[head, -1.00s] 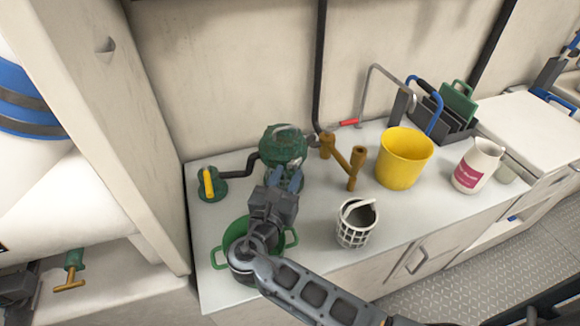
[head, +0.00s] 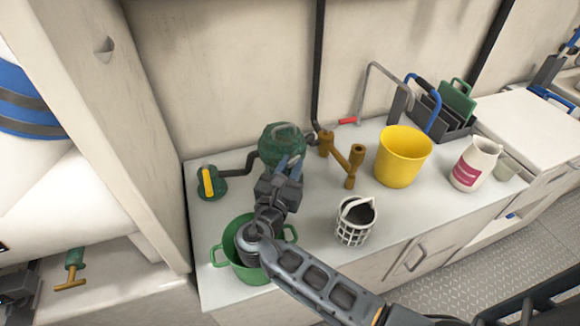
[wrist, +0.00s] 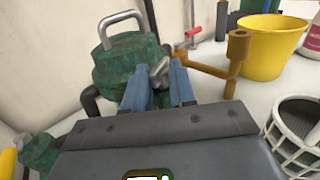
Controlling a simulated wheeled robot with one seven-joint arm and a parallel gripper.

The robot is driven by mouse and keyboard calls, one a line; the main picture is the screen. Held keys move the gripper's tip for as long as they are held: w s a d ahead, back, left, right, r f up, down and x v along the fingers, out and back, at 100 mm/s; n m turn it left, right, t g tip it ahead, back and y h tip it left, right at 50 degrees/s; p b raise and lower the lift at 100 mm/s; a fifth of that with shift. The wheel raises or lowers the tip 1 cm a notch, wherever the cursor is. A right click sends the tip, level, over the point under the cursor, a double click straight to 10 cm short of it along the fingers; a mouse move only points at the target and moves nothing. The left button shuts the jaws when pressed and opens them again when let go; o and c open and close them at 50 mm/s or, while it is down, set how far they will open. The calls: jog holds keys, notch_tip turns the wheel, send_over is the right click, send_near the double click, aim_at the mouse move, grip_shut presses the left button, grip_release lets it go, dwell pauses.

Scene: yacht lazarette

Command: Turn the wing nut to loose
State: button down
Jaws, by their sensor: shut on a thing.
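A green, mottled strainer housing (head: 282,142) with a metal bail handle stands on the counter against the back wall. It also shows in the wrist view (wrist: 125,58). A small grey metal wing nut (wrist: 160,70) is at the housing's front right side in the wrist view. My gripper (head: 289,165) has its blue fingers at that side of the housing. In the wrist view my gripper (wrist: 162,86) is shut on the wing nut, with one finger on each side. The fingers hide part of the nut, and I cannot make the nut out in the head view.
A brass pipe fitting (head: 348,165) stands close to the right of my gripper. A green pot (head: 228,232) is under my arm. A white basket (head: 354,232) and a yellow bucket (head: 404,158) stand to the right. A yellow-handled valve (head: 208,181) is at left.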

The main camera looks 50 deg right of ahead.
jog(key=shift+n+t+p, duration=0.3)
jog(key=shift+t+p, duration=0.05)
jog(key=shift+t, duration=0.05)
jog(key=shift+s+r+n+t+y+p, duration=0.1)
jog(key=shift+s+n+t+y+p, duration=0.15)
jog(key=shift+n+t+y+p, duration=0.75)
jog(key=shift+s+d+f+n+t+y+b, duration=0.15)
jog(key=shift+n+t+y+b, duration=0.85)
jog(key=shift+n+t+y, duration=0.55)
jog(key=shift+s+d+n+t+y+b, duration=0.2)
jog(key=shift+n+t+y+b, duration=0.75)
jog(key=shift+n+t+y, duration=0.65)
jog(key=shift+s+d+f+n+t+y+b, duration=0.15)
jog(key=shift+n+t+y+b, duration=1)
jog(key=shift+y, duration=0.7)
jog(key=shift+r+y, duration=0.2)
jog(key=shift+y, duration=0.1)
